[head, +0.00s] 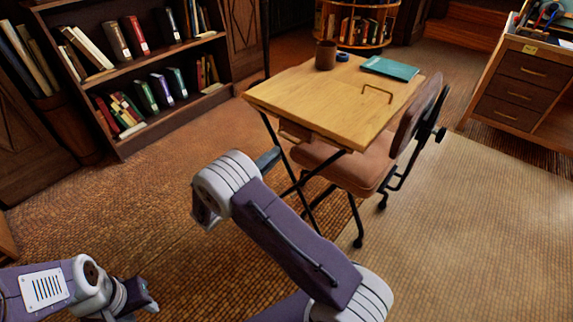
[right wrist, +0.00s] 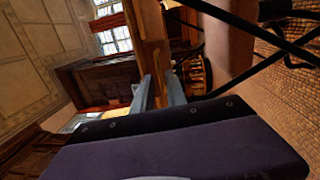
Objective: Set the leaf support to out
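The wooden drafting table (head: 330,95) stands at the upper middle of the head view. A brown wooden piece (head: 294,130) sits under its near edge and may be the leaf support; I cannot tell how far out it is. My right gripper (head: 268,160) is just short of that edge in the head view, partly hidden by my forearm. In the right wrist view its two fingers (right wrist: 157,92) are apart, with a wooden strip of the table (right wrist: 152,35) beyond them. No clear contact shows. My left gripper (head: 140,295) is low at the left, over the floor, far from the table.
A pink-brown chair (head: 345,168) stands at the table's right side, close to its legs. The tabletop holds a mug (head: 326,55), a teal book (head: 390,68) and a wire bracket (head: 377,93). A bookcase (head: 125,75) stands at the left. Floor between is clear.

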